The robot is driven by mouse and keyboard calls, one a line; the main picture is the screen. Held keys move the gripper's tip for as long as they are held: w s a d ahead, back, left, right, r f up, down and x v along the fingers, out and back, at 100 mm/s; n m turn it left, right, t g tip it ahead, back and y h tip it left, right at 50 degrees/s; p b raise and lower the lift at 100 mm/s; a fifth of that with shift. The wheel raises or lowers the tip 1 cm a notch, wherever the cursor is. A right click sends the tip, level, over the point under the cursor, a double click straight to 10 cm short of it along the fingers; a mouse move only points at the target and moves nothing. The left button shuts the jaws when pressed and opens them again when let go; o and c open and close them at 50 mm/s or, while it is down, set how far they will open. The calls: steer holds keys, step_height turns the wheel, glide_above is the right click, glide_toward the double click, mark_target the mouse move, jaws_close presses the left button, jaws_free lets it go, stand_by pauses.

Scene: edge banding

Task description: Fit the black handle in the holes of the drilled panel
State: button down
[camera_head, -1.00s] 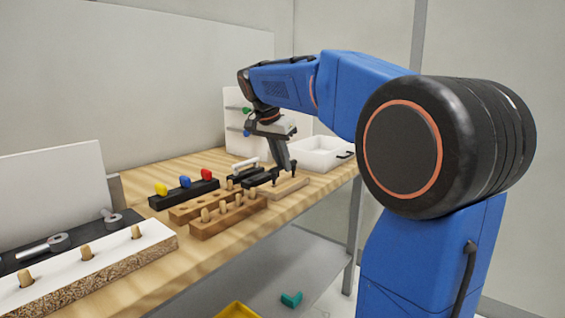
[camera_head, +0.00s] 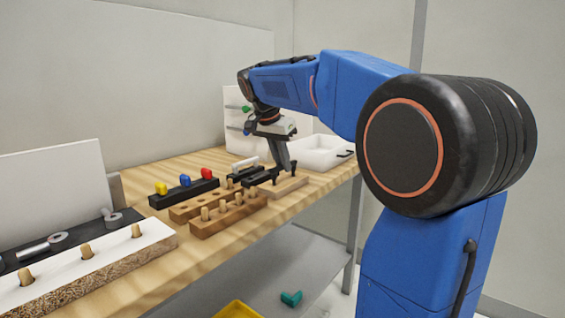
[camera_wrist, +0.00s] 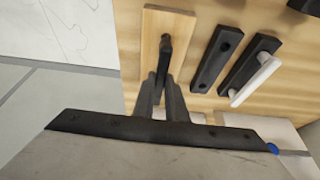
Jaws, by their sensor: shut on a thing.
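The black handle (camera_wrist: 166,50) runs lengthwise over the light wooden panel (camera_wrist: 178,25), with its near part between my fingers. My gripper (camera_wrist: 162,88) is shut on it. In the head view, my gripper (camera_head: 283,168) points down at the wooden panel (camera_head: 290,187) near the right end of the bench, and dark ends of the handle (camera_head: 275,175) show beside the fingers. The handle lies at or just above the panel's top. The panel's holes are hidden, so I cannot tell whether the handle's posts are in them.
To the right in the wrist view are a black block with holes (camera_wrist: 212,58) and a black block with a white handle (camera_wrist: 240,92). Wooden peg blocks (camera_head: 232,215) stand to the left in the head view. A white tray (camera_head: 318,165) stands behind.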

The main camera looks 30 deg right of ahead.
steer(key=shift+f, duration=0.7)
stand_by(1.1)
steer(key=c, duration=1.7)
jaws_free()
steer(key=shift+r, duration=2.5)
